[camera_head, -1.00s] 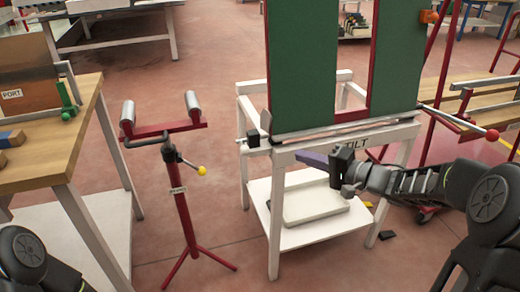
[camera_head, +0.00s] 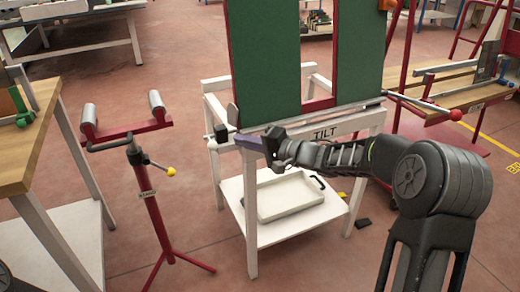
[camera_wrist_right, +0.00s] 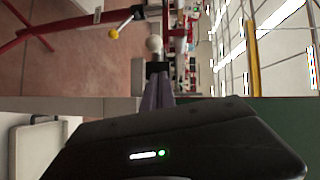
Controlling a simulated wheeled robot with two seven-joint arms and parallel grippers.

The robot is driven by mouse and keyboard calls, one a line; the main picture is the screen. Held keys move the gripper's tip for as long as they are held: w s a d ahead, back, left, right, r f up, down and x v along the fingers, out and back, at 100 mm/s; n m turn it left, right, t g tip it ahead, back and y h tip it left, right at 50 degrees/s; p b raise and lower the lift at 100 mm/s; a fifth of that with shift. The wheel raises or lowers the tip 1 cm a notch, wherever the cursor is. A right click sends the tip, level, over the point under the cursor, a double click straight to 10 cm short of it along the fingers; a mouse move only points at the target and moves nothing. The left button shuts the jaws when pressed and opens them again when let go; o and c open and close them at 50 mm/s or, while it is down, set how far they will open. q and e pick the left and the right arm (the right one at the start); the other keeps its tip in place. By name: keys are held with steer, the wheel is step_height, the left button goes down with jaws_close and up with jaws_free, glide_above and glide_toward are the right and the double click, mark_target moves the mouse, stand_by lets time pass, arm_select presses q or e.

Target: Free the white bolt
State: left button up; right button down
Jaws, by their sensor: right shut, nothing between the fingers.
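The white bolt shows as a small pale knob (camera_head: 211,142) beside a black block (camera_head: 221,132) at the left front corner of the white TILT table (camera_head: 310,72). In the right wrist view, the round white knob (camera_wrist_right: 154,44) stands just beyond the black block (camera_wrist_right: 158,67). My right gripper (camera_head: 240,139) is shut and empty, its purple-grey fingers pointing left at the block along the table's front edge. Its fingers also show in the right wrist view (camera_wrist_right: 157,82), in line with the block. I cannot tell whether they touch it. My left gripper is out of view.
Green panels (camera_head: 262,60) on a red frame stand on the table. A red roller stand (camera_head: 150,195) with a yellow knob is to the left, with free floor between. A wooden bench (camera_head: 30,150) is farther left. A red-knobbed lever (camera_head: 455,114) sticks out right.

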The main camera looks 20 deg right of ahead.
mark_target(215, 149)
steer(key=a, duration=0.1)
steer(key=a+b, duration=0.1)
steer(key=a, duration=0.2)
steer(key=shift+w+f+b, duration=0.3)
steer(key=shift+w+f, duration=0.05)
steer(key=shift+f, duration=0.05)
steer(key=shift+a+r, duration=0.1)
steer(key=shift+a, duration=0.1)
steer(key=a+p, duration=0.1)
steer(key=a, duration=0.2)
steer(key=shift+s+a+p, duration=0.15)
steer(key=shift+a+p, duration=0.1)
steer(key=shift+p, duration=0.15)
steer(key=shift+a, duration=0.1)
